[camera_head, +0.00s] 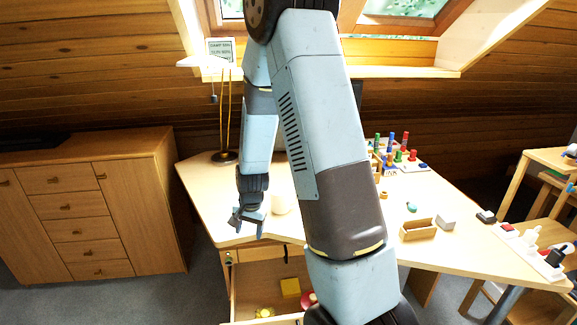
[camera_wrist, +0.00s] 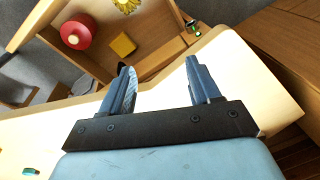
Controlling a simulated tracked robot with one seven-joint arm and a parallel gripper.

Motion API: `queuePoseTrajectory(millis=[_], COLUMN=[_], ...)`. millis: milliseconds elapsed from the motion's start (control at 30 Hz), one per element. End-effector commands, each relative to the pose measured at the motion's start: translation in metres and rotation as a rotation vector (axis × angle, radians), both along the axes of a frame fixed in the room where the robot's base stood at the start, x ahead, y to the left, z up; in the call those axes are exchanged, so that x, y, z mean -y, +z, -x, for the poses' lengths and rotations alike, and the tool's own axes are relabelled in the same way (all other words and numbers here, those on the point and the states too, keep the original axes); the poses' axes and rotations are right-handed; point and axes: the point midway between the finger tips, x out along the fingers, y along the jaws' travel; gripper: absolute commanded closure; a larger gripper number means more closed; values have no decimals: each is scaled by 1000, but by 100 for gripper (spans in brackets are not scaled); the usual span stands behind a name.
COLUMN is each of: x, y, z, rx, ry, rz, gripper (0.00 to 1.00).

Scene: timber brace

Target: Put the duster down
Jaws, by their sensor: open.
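My gripper (camera_head: 248,226) is open and empty near the left front edge of the desk, above the open drawer; its two fingers stand apart in the wrist view (camera_wrist: 160,80). A yellow, ruffled thing (camera_wrist: 127,4), which may be the duster, lies in the drawer at the top edge of the wrist view, partly cut off. It shows as a small yellow shape in the head view (camera_head: 265,312). It is apart from my fingers. The drawer (camera_head: 255,275) is pulled out.
A yellow block (camera_wrist: 123,44) and a red round thing (camera_wrist: 78,32) also lie in the drawer. The desk (camera_head: 210,190) bears a pale cup (camera_head: 281,203), a wooden box (camera_head: 417,230) and coloured pegs (camera_head: 400,150). A cabinet (camera_head: 90,205) stands left. My arm hides the desk's middle.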

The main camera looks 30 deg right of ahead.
Motion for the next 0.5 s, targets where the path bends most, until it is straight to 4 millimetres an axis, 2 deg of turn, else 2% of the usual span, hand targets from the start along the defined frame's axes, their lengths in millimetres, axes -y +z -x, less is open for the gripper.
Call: queuePoseTrajectory(millis=[33, 100, 267, 500], x=[0, -1, -2, -2], y=[20, 42, 92, 161], z=[1, 4, 17, 45], rx=[19, 36, 74, 130], ry=[24, 58, 136, 249], rz=[4, 8, 24, 57], gripper=[38, 38, 38, 38])
